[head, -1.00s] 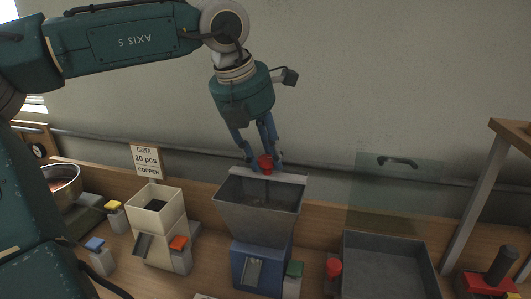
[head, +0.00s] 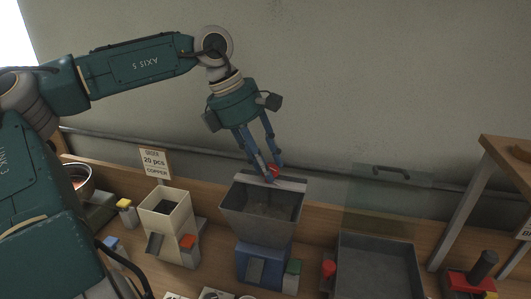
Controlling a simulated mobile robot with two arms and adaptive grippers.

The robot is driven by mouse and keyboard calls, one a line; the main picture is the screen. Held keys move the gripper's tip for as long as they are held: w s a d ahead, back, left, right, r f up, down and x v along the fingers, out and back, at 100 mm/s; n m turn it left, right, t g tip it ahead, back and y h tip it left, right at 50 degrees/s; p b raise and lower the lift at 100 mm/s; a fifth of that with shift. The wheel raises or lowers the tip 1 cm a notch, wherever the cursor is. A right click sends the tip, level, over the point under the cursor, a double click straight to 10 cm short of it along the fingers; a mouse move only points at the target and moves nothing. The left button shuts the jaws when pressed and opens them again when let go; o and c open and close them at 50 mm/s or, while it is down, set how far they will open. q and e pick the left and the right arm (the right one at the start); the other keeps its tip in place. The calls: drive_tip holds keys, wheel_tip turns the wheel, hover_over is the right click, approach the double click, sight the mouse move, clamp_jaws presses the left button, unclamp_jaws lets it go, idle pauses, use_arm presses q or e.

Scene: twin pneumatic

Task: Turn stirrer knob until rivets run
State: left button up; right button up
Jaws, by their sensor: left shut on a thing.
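The red stirrer knob (head: 273,171) sits on a pale bar across the back of the grey hopper (head: 262,213). The hopper stands on a blue feeder base (head: 282,259). My left gripper (head: 269,170) reaches down from above, with its blue fingers shut on the knob. The fingers partly hide the knob. The hopper's inside looks dark and I cannot make out rivets in it. My right gripper is not in view.
A cream feeder (head: 162,221) stands left of the hopper, below an order sign (head: 156,163) reading 20 pcs copper. A grey tray (head: 378,245) and a clear panel with a handle (head: 390,200) are at the right. A metal bowl (head: 85,178) is far left.

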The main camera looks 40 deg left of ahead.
use_arm(q)
drive_tip(key=shift+w+r+m+p, duration=0.25)
drive_tip(key=shift+r+m+p, duration=0.15)
drive_tip(key=shift+m+p, duration=0.15)
drive_tip(key=o, duration=1.1)
drive_tip(key=shift+f, duration=0.1)
drive_tip(key=shift+o, duration=0.2)
drive_tip(key=shift+d+f, duration=0.1)
drive_tip(key=v, duration=1.2)
